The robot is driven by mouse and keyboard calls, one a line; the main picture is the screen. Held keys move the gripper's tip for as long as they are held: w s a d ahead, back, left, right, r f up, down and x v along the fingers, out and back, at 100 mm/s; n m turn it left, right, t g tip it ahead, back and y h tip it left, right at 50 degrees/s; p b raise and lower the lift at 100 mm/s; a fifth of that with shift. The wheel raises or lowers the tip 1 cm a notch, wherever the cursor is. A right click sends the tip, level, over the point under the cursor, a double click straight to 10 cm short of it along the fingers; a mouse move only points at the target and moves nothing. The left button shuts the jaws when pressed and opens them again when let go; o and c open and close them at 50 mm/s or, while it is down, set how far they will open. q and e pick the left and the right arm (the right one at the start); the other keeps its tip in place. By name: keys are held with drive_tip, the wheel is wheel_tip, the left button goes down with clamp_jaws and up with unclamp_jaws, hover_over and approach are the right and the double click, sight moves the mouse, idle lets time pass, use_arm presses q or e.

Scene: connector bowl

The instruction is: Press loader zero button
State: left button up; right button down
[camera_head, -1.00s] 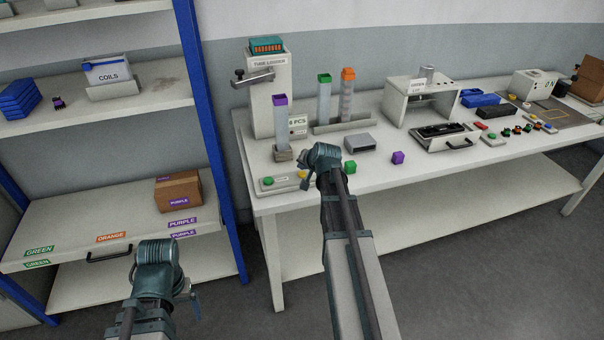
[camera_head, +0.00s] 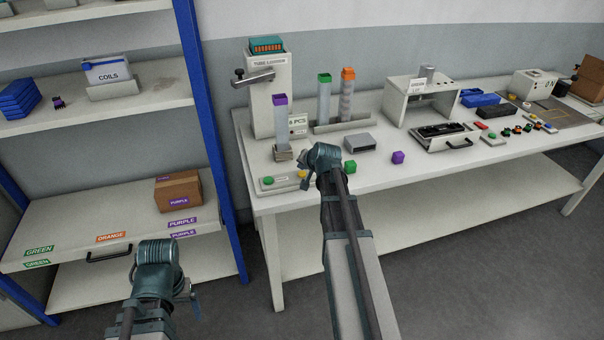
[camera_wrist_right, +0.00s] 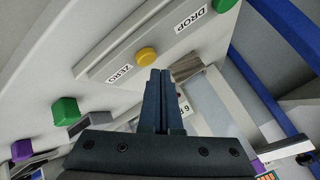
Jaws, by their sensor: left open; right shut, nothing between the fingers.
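The loader's button panel (camera_head: 285,184) lies at the table's front left corner. In the right wrist view, its yellow button (camera_wrist_right: 146,57) sits beside the ZERO label (camera_wrist_right: 122,72), and a green button (camera_wrist_right: 224,4) by the DROP label is cut off at the top edge. My right gripper (camera_wrist_right: 160,76) is shut and empty. Its tips appear just beside the yellow button; contact cannot be made out. In the head view the yellow button (camera_head: 303,174) shows beside my right wrist, which hides those fingertips. My left gripper (camera_head: 193,297) is open and low in front of the shelf.
The tube loader (camera_head: 268,95) stands behind the panel, with a purple-topped tube (camera_head: 281,125) in front of it. The blue shelf post (camera_head: 207,110) is left of the table.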

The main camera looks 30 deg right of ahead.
sight(302, 176)
drive_tip(key=shift+f, duration=0.35)
drive_tip(key=shift+f+b, duration=0.55)
drive_tip(key=shift+b, duration=0.2)
idle(0.4)
drive_tip(key=shift+r, duration=0.2)
drive_tip(key=shift+r+p, duration=0.75)
drive_tip(key=shift+p, duration=0.2)
wheel_tip(302, 176, up, 5)
drive_tip(key=p, duration=0.5)
drive_tip(key=shift+r, duration=0.1)
drive_tip(key=shift+a, duration=0.1)
idle(0.5)
